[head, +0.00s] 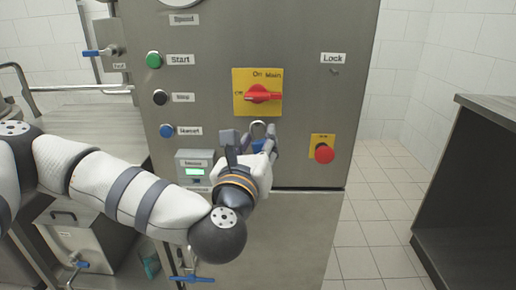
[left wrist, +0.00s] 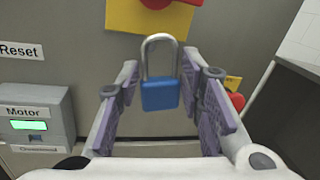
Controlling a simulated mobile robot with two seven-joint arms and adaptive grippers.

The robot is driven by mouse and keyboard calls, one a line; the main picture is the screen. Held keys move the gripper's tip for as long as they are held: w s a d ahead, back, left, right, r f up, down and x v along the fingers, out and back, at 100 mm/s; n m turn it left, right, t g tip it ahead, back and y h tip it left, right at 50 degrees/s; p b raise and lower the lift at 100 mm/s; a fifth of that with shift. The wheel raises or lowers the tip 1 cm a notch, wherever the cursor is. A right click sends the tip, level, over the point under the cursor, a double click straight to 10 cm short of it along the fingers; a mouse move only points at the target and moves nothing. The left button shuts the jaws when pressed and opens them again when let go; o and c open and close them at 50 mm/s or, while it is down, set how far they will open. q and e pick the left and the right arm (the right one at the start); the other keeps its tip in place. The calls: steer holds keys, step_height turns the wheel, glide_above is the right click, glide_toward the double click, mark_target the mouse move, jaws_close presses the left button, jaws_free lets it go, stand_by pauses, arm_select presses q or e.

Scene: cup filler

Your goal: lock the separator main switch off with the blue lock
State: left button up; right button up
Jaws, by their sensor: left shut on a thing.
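The blue lock (left wrist: 160,95) is between the fingers of my left gripper (left wrist: 160,103), its grey metal shackle (left wrist: 158,42) pointing up. I cannot tell whether the shackle is open or closed. In the head view my left gripper (head: 253,146) is shut on the lock, just below the main switch's yellow plate (head: 242,108). The shackle top is close to the plate's lower edge; contact is unclear. The red main switch handle (head: 263,95) lies about level on the plate, under the words "On Main". My right gripper is not in view.
The panel carries a green Start button (head: 154,60), a black button (head: 160,97), a blue button (head: 167,131), a lit Motor box (head: 195,166) and a red emergency button (head: 324,153). A "Lock" label (head: 333,58) is at upper right. A dark counter (head: 488,105) stands at right.

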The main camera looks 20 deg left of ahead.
arm_select(q)
steer(key=shift+w+a+f+b, duration=0.15)
steer(key=shift+w+a+b, duration=0.1)
steer(key=shift+w, duration=0.55)
steer(key=shift+w+a+f+b, duration=0.2)
steer(key=shift+w+b, duration=0.1)
steer(key=shift+w, duration=0.5)
steer(key=shift+w+a+f+b, duration=0.15)
steer(key=shift+w+a+b, duration=0.1)
steer(key=shift+w, duration=0.55)
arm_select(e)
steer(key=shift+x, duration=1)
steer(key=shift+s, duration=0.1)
arm_select(q)
steer(key=o, duration=1.3)
